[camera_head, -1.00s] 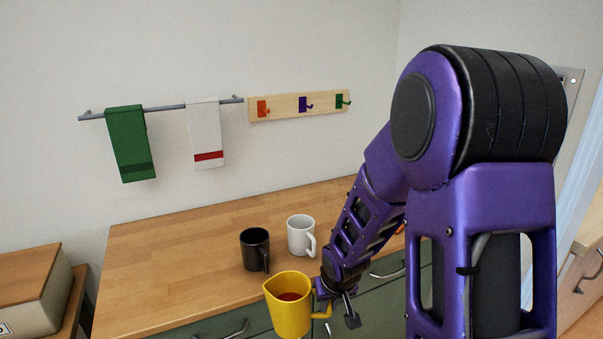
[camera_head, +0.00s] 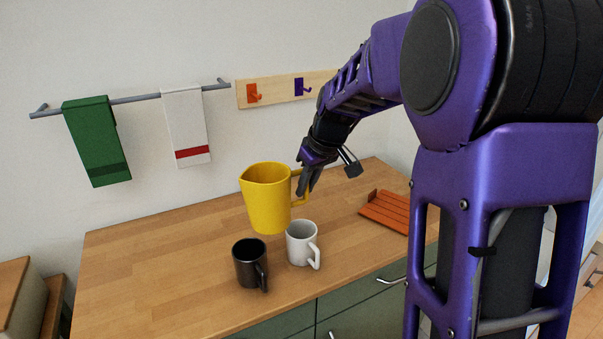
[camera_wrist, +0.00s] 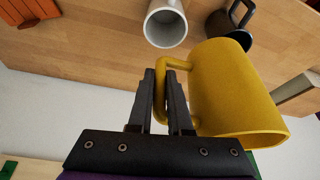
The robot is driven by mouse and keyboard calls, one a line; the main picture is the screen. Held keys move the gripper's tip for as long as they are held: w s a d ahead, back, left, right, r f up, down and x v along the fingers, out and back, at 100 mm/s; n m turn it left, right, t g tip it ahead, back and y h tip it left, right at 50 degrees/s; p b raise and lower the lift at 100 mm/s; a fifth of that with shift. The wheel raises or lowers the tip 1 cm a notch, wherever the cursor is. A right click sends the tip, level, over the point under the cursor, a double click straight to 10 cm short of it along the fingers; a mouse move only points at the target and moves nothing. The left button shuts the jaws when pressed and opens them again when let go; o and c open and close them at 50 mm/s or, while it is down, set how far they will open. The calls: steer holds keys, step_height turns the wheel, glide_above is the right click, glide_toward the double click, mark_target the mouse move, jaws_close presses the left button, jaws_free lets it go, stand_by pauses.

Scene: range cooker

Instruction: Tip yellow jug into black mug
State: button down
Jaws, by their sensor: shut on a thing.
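The yellow jug (camera_head: 267,199) is held in the air above the counter, behind the two mugs in the head view, roughly upright with a slight lean. My gripper (camera_head: 307,186) is shut on its handle; the wrist view shows the fingers (camera_wrist: 166,98) around the handle and the jug body (camera_wrist: 232,95) to their right. The black mug (camera_head: 250,263) stands upright on the counter, in front of the jug and to its left, handle toward the right. It shows partly behind the jug in the wrist view (camera_wrist: 233,24). The jug's contents are hidden now.
A white mug (camera_head: 301,243) stands right beside the black mug. An orange slatted rack (camera_head: 385,212) lies on the counter (camera_head: 150,250) to the right. The counter's left part is clear. Green (camera_head: 97,142) and white (camera_head: 186,125) towels hang on the wall behind.

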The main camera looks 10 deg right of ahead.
steer(key=shift+w+r, duration=0.15)
steer(key=shift+w, duration=0.1)
steer(key=shift+d+r+n+t+h, duration=0.3)
steer(key=shift+r+t+h, duration=0.1)
steer(key=shift+h, duration=0.5)
steer(key=shift+d+r+t+h, duration=0.1)
steer(key=shift+r+t+h, duration=0.15)
steer(key=shift+h, duration=0.45)
steer(key=shift+d+r+t+h, duration=0.1)
steer(key=shift+r+t+h, duration=0.1)
steer(key=shift+h, duration=0.5)
steer(key=shift+a+r+n, duration=0.1)
steer(key=shift+r+n, duration=0.2)
steer(key=shift+n, duration=0.1)
steer(key=shift+a+r+t+h+b, duration=0.15)
steer(key=shift+r+t+h+b, duration=0.4)
steer(key=shift+b, duration=1.1)
steer(key=shift+s+a+r+n+t+h+b, duration=0.15)
steer(key=shift+a+r+n+h+b, duration=0.2)
steer(key=shift+h+b, duration=0.7)
steer(key=shift+s+a+r+n+t+h+b, duration=0.15)
steer(key=shift+a+r+h+b, duration=0.25)
steer(key=shift+b, duration=1.15)
stand_by(0.8)
